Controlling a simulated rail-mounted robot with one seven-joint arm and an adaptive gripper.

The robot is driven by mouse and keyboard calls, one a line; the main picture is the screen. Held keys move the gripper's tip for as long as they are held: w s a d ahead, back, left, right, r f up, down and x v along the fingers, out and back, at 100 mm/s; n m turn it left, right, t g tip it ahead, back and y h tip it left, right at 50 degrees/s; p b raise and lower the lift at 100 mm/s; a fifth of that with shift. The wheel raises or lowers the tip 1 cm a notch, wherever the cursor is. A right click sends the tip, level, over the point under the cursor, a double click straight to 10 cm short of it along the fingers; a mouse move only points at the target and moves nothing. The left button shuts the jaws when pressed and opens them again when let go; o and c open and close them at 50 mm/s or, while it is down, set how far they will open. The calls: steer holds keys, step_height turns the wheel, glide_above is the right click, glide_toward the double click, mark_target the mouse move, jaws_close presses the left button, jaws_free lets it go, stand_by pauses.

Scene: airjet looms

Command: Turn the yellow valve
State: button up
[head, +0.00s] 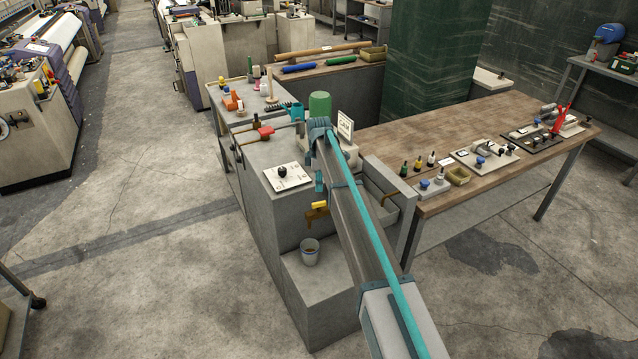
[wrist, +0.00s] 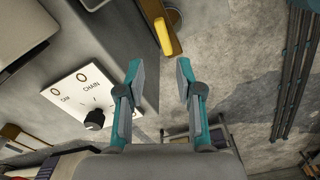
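The yellow valve handle (head: 319,205) sits on a brass tap (head: 316,217) on the front of the grey block, above a small metal cup (head: 310,252). In the wrist view the yellow handle (wrist: 162,31) is at the top centre, with the brass tap body beside it. My gripper (wrist: 159,72) is open and empty in the wrist view. Its two teal-and-grey fingers are apart, and the handle shows beyond the gap between them, not touching. In the head view my arm hides most of the gripper; a teal part shows just above the handle.
A white panel with a black knob (head: 283,172) lies on the block left of my arm; it is at left in the wrist view (wrist: 94,119). A green cylinder (head: 320,105) stands behind. A wooden workbench (head: 500,125) is at right. The floor at left is open.

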mark_target(319, 202)
steer(key=shift+s+n, duration=0.25)
steer(key=shift+n, duration=0.35)
steer(key=shift+f, duration=0.2)
steer(key=shift+f+b, duration=1.6)
steer(key=shift+f, duration=2.2)
steer(key=shift+f, duration=0.1)
jaws_close()
